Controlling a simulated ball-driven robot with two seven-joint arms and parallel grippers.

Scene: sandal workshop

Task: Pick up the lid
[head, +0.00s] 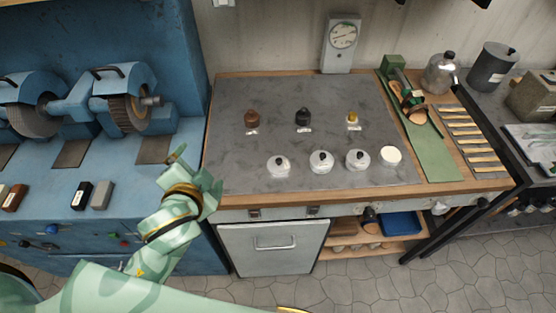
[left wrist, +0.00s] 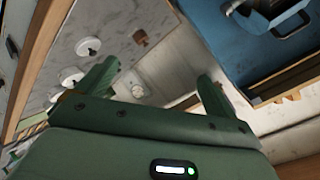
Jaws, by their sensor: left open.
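Three white, round lids with dark knobs stand in a row near the front of the grey worktop (head: 235,140): a left lid (head: 279,167), a middle lid (head: 321,162) and a right lid (head: 358,160). I cannot tell whether they sit on pots. A plain white round piece (head: 391,156) without a knob is at the row's right end. My left gripper (head: 196,172) is open and empty, left of the worktop's edge and apart from the lids. In the left wrist view its fingers (left wrist: 155,88) are spread, with a white lid (left wrist: 88,46) beyond them at upper left. My right gripper is not in view.
Brown (head: 252,118), black (head: 303,117) and yellow (head: 352,119) small containers with labels stand behind the lids. A blue grinder bench (head: 50,225) is at the left. A green mat (head: 431,155) with a sandal stand lies at right. The worktop's left part is clear.

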